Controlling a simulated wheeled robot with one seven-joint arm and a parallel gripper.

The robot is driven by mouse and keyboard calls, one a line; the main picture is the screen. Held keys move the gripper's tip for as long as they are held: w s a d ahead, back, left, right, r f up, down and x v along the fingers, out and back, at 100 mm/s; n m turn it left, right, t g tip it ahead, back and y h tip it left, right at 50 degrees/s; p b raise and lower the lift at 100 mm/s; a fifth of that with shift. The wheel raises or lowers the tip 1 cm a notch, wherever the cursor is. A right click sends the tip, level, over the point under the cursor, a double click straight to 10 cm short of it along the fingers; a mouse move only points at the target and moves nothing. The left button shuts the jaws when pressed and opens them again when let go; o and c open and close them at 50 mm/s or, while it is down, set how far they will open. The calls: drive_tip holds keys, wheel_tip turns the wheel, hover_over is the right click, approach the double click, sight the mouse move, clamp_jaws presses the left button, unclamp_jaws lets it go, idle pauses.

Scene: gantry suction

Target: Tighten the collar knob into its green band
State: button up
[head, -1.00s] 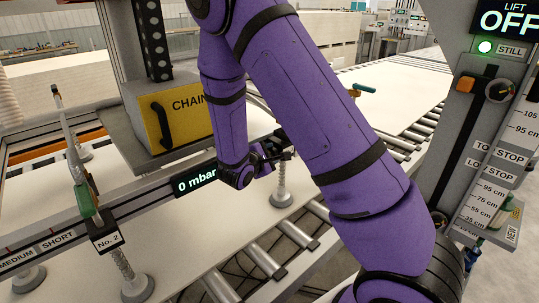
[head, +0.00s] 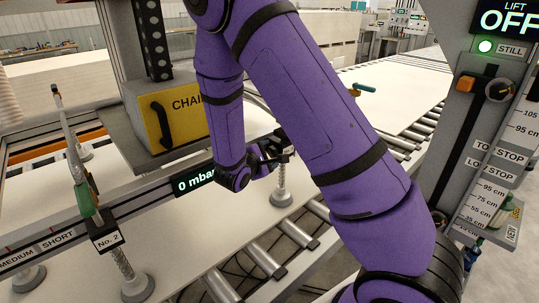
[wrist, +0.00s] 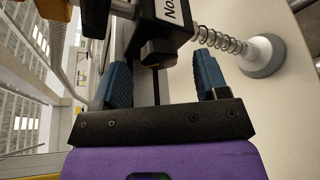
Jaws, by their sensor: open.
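My gripper (head: 284,148) is at the beam, above a suction cup (head: 281,190) in the head view. In the wrist view my gripper (wrist: 160,62) has two blue ribbed fingers spread wide apart, open and empty. A dark, faceted knob-like part (wrist: 158,52) lies between and just beyond the fingertips, under a block with a white "No." label (wrist: 172,10). It looks like the collar knob, but I cannot be sure. No finger visibly touches it. I cannot make out a green band at this knob; my arm hides that part of the beam in the head view.
A spring-stemmed suction cup (wrist: 262,55) stands close right of the fingers. The pressure display (head: 194,181) reads 0 mbar. A No. 2 collar with a green-handled lever (head: 86,200) is on the beam at left. A scaled column (head: 490,165) stands at right.

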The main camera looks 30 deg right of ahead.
drive_tip(key=v, duration=0.9)
drive_tip(key=shift+s+a, duration=0.1)
drive_tip(key=shift+s, duration=0.05)
